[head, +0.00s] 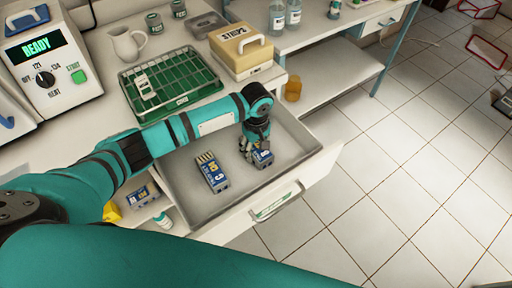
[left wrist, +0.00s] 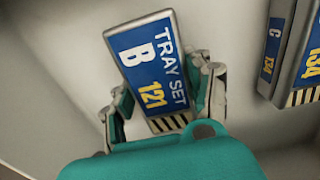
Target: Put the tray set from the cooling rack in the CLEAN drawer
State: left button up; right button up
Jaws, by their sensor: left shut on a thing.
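My left gripper (head: 257,146) is shut on a blue and grey tray set (head: 263,158) inside the open drawer (head: 197,158). In the left wrist view this tray set (left wrist: 155,70) reads "TRAY SET B 121", tilted between the two fingers. I cannot tell whether it touches the drawer floor. Another tray set, marked C 134 (head: 212,173), lies in the drawer to its left; part of it shows in the left wrist view (left wrist: 309,50). The green cooling rack (head: 190,74) is on the counter. My right gripper is out of view.
A small pale object (head: 145,86) lies on the rack. A sterilizer (head: 50,55) showing "READY" is at the back left, a STRIPS box (head: 241,52) behind the drawer. Another blue pack (head: 143,196) sits left of the drawer. Tiled floor at right is mostly clear.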

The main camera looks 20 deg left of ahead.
aim_at(256, 146)
pick_arm(q)
jog(key=shift+f, duration=0.15)
jog(key=o, duration=1.4)
jog(key=shift+c, duration=0.2)
notch_tip(256, 146, up, 12)
jog(key=shift+r+p, duration=0.2)
jog(key=shift+p, duration=0.25)
